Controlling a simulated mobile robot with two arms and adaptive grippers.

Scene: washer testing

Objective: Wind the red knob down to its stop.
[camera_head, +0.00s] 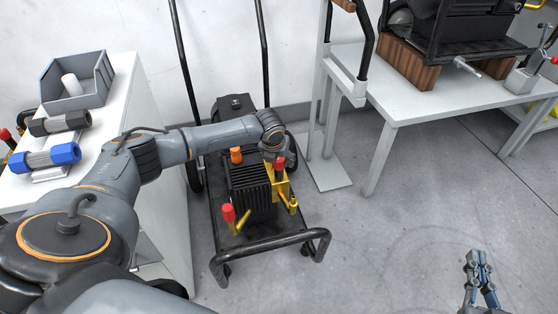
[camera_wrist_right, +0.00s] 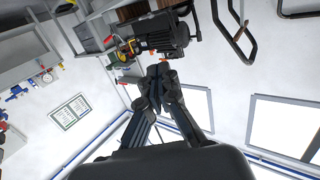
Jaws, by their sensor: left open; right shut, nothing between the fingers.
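A black finned unit (camera_head: 249,185) sits on a dark cart, with yellow brackets beside it. One red knob (camera_head: 278,163) is at its upper right, by a yellow bracket; another red knob (camera_head: 228,212) stands at its lower left on a yellow lever. My left arm reaches in over the cart. My left gripper (camera_head: 274,154) is open, just above and at the upper-right red knob; its fingers are partly hidden, and I cannot tell whether they touch the knob. My right gripper (camera_head: 479,262) is shut and empty, low at the right, far from the cart; it also shows in the right wrist view (camera_wrist_right: 158,70).
The cart (camera_head: 272,246) has a black tubular handle in front and tall rails behind. A white table (camera_head: 140,125) at left holds a grey bin (camera_head: 76,82) and a blue cylinder (camera_head: 45,158). A white bench (camera_head: 400,110) stands at right. Floor between bench and right gripper is clear.

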